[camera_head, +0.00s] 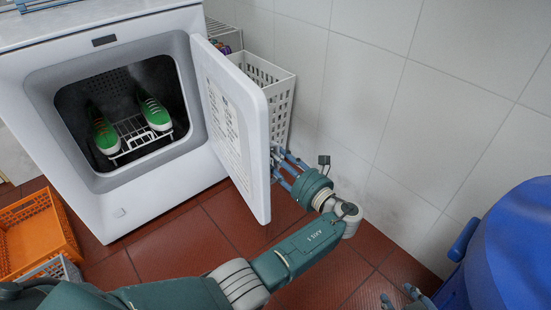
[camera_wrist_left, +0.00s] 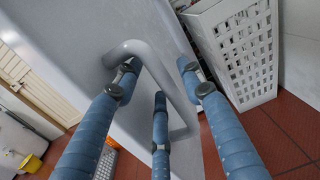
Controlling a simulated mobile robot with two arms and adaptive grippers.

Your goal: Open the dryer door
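The white dryer (camera_head: 160,200) stands at the left in the head view. Its door (camera_head: 238,130) is swung open to the right, exposing the drum with a pair of green shoes (camera_head: 128,120) on a wire rack. My left gripper (camera_head: 283,165) is at the door's outer face, partly hidden by its edge. In the left wrist view, the grey bar handle (camera_wrist_left: 165,80) runs between the spread fingers of my left gripper (camera_wrist_left: 160,78). The left finger overlaps the handle; contact is unclear. My right gripper (camera_head: 410,296) shows only partly at the bottom edge.
A white perforated basket (camera_head: 275,90) stands behind the door against the tiled wall; it also shows in the left wrist view (camera_wrist_left: 240,50). An orange crate (camera_head: 38,235) is on the floor at left. A blue object (camera_head: 510,250) is at right. Red floor tiles lie between.

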